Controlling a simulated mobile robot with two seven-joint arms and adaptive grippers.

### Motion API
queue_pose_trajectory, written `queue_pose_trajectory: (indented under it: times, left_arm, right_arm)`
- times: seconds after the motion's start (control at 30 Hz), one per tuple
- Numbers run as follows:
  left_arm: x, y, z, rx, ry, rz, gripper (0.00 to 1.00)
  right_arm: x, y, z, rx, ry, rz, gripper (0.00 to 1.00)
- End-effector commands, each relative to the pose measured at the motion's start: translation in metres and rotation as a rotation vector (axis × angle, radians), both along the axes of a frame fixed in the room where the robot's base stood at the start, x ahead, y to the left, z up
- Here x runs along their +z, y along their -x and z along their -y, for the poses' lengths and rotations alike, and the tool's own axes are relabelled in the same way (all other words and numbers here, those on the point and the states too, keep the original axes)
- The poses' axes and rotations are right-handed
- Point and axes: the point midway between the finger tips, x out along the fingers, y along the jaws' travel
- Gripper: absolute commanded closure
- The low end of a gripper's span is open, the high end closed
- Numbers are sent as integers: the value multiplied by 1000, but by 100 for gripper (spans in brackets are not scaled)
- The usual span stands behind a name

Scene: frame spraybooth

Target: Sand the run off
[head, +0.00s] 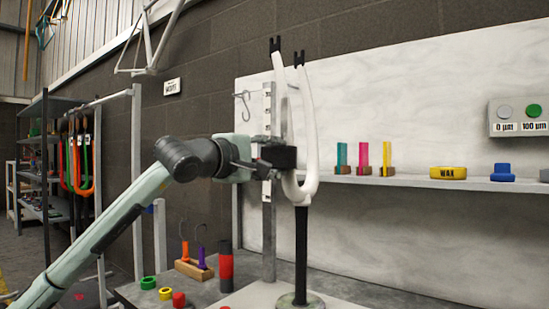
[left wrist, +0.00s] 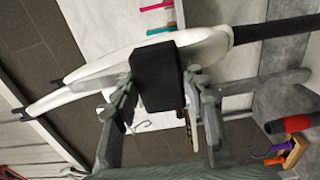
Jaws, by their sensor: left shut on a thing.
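A white bicycle fork (head: 309,130) stands upright on a black post (head: 301,245), its two legs pointing up with black tips. My left gripper (head: 262,160) is shut on a black block (head: 281,156) beside the fork's left leg. In the left wrist view, the fingers (left wrist: 160,95) hold the block (left wrist: 158,75) across the white fork (left wrist: 205,50). The block appears to be against the leg; a small gap cannot be ruled out. The run in the paint cannot be made out; the block may cover it. My right gripper is out of view.
A wall shelf (head: 400,181) behind holds coloured strips, a yellow wax tin (head: 447,173) and a blue piece (head: 503,173). A gauge panel (head: 519,117) hangs above. A red-and-black cylinder (head: 226,268) and small coloured pots stand on the bench below. A grey upright (head: 269,235) stands near the fork.

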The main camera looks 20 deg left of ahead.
Motion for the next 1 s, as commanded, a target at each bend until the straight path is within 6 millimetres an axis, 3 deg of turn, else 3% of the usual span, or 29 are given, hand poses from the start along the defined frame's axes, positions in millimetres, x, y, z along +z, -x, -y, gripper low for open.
queue_pose_trajectory:
  times: [0.23, 0.73, 1.0]
  left_arm:
    - [1, 4, -2, 0, 0, 3, 81]
    - [1, 50, -19, 1, 0, 6, 81]
    - [3, 57, -21, -1, 0, 4, 81]
  right_arm:
    - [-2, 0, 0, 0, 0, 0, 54]
    - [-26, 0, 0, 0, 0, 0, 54]
    - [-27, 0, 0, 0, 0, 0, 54]
